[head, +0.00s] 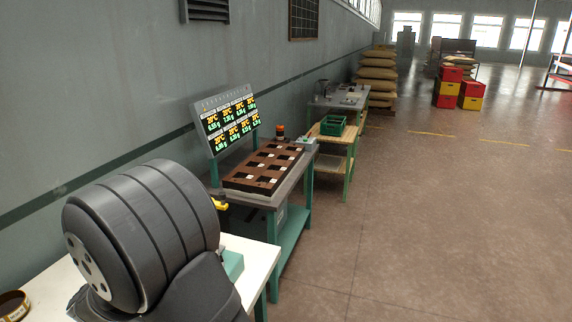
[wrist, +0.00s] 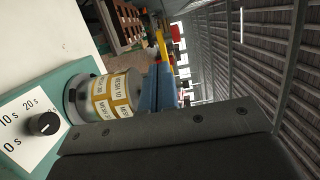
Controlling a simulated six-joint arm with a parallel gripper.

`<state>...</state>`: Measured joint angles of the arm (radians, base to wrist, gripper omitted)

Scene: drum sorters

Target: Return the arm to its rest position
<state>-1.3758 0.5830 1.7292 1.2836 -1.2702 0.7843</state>
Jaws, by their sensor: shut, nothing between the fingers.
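My gripper (wrist: 157,72) shows in the wrist view as blue fingers standing close together, shut and empty, beyond the dark plate of my wrist. A clear jar with yellow-and-white labels (wrist: 112,95) stands to the left of the fingers on a teal timer unit (wrist: 62,77), with a gap between jar and fingers hard to judge. The unit has a black knob (wrist: 44,124) and a scale in seconds. In the head view my large dark arm joint fills the lower left and hides much of the white table (head: 252,262); I cannot make out the fingers there.
A teal bench (head: 293,233) with a brown compartment tray (head: 236,178) and a lit display board (head: 229,122) stands beyond the table. A green crate (head: 333,125) sits farther back. A round container (head: 13,305) is at lower left. Open floor lies right.

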